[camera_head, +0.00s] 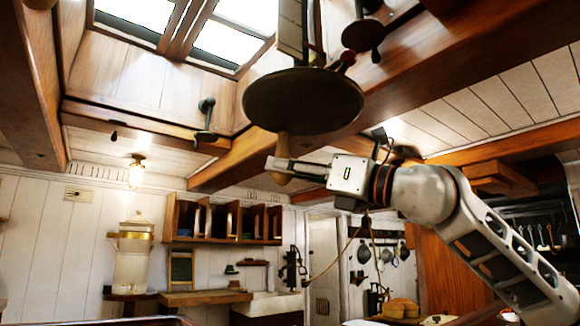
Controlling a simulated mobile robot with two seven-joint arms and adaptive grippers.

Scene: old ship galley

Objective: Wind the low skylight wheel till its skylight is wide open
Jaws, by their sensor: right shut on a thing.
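The low skylight wheel (303,102), a dark round disc, hangs from the ceiling beam at the upper middle of the head view. A pale wooden handle (282,147) sticks down from its near underside. My right gripper (284,167) comes in from the right and is shut on this handle, just below the disc. The fingers hide part of the handle. Bright skylight panes (226,42) in wooden frames show at the upper left. I cannot tell which skylight the wheel drives or how far it is open. My left gripper is not in view.
A smaller dark wheel (362,35) hangs higher, right of the low wheel. Heavy wooden beams (460,82) cross overhead, close to my right arm. A lit lamp (136,172), wall shelf (222,222) and white urn (134,258) stand farther back. Open air lies left of the gripper.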

